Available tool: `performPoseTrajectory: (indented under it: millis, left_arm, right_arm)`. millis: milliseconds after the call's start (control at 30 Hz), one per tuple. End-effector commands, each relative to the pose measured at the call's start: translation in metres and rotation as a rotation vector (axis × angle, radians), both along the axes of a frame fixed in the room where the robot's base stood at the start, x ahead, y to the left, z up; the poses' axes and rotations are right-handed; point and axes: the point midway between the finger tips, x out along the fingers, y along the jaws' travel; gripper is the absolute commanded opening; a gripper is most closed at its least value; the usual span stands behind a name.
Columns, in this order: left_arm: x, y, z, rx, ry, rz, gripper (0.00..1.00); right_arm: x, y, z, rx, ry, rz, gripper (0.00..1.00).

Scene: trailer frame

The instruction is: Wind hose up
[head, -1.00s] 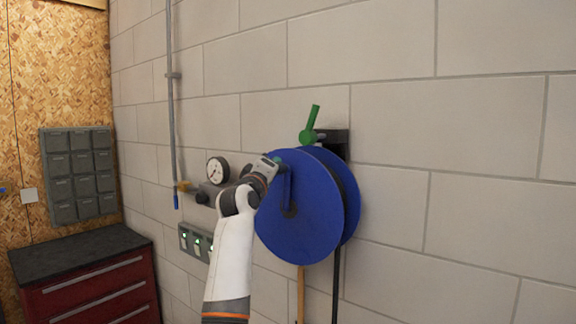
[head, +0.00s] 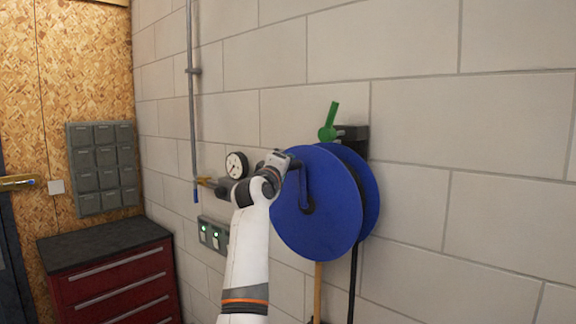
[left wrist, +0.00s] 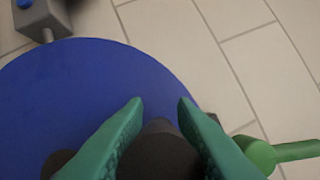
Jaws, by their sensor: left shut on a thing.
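A blue hose reel (head: 325,225) with two round discs is mounted on the block wall. My left gripper (head: 294,161) is at the top of the crank, in front of the reel. In the left wrist view its green fingers (left wrist: 157,108) are shut on the dark crank handle (left wrist: 158,150), with the blue disc behind. A dark hose (head: 353,285) hangs below the reel. My right gripper is not in view.
A green lever (head: 330,122) stands above the reel by a black bracket (head: 352,140). Left of my arm are a round gauge (head: 237,165), a grey pipe (head: 190,95) and a switch box (head: 213,234). A red tool cabinet (head: 110,285) stands lower left. The wall to the right is bare.

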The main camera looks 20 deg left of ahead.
Motion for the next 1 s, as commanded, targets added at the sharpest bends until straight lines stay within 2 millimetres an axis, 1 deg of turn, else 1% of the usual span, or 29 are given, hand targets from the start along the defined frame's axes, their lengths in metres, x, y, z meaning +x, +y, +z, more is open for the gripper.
performPoseTrajectory:
  millis: [33, 333, 667, 700, 800, 1000]
  left_arm:
    - [0.0034, 0.0008, -0.0145, -0.004, 0.027, -0.002, 0.00]
    - [0.0034, 0.0009, -0.0146, -0.003, 0.028, -0.002, 0.00]
    - [0.0034, 0.0010, -0.0147, -0.002, 0.028, -0.002, 0.00]
    - [0.0034, 0.0009, -0.0146, -0.002, 0.027, -0.001, 0.31]
    - [0.0031, 0.0008, -0.0132, -0.001, 0.025, -0.001, 0.46]
    - [0.0021, 0.0007, -0.0095, -0.001, 0.017, -0.001, 0.46]
  right_arm:
    - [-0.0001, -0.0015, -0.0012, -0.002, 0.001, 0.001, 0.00]
    - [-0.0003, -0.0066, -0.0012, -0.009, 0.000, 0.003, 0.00]
    - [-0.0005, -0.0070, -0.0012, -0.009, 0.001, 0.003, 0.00]
    - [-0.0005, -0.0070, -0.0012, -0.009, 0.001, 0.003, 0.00]
    - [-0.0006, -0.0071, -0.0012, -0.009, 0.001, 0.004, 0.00]
    - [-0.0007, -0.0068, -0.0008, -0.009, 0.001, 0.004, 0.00]
